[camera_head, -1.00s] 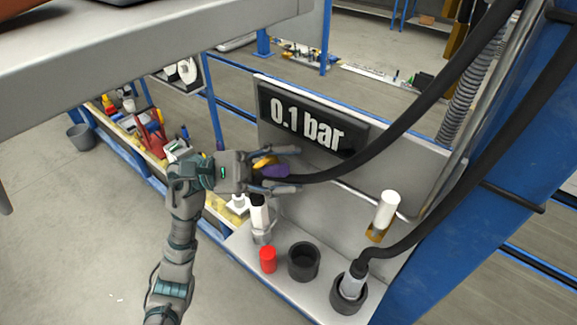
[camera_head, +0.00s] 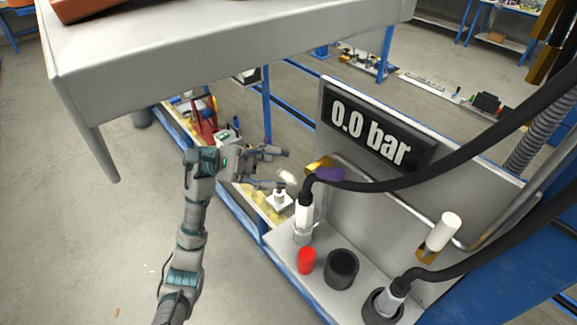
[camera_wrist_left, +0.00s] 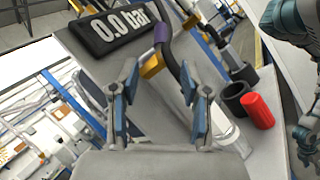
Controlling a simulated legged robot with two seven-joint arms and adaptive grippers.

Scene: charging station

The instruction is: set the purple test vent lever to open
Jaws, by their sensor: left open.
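The purple test vent lever (camera_head: 328,174) sits at a yellow bracket (camera_head: 318,162) on the grey panel, below the pressure display (camera_head: 380,130), which reads 0.0 bar. The black hose passes just in front of the lever and partly covers it. My left gripper (camera_head: 283,170) is open and empty, to the left of the lever and apart from it. In the left wrist view the open fingers (camera_wrist_left: 158,80) point toward the panel, and the purple lever (camera_wrist_left: 162,33) shows beyond them.
A white-ended hose plug (camera_head: 304,218) stands on the ledge beside a red cap (camera_head: 306,260) and a black socket (camera_head: 341,268). A second plug (camera_head: 388,300) and a white-topped handle (camera_head: 440,236) are to the right. A grey tabletop (camera_head: 230,50) overhangs at upper left.

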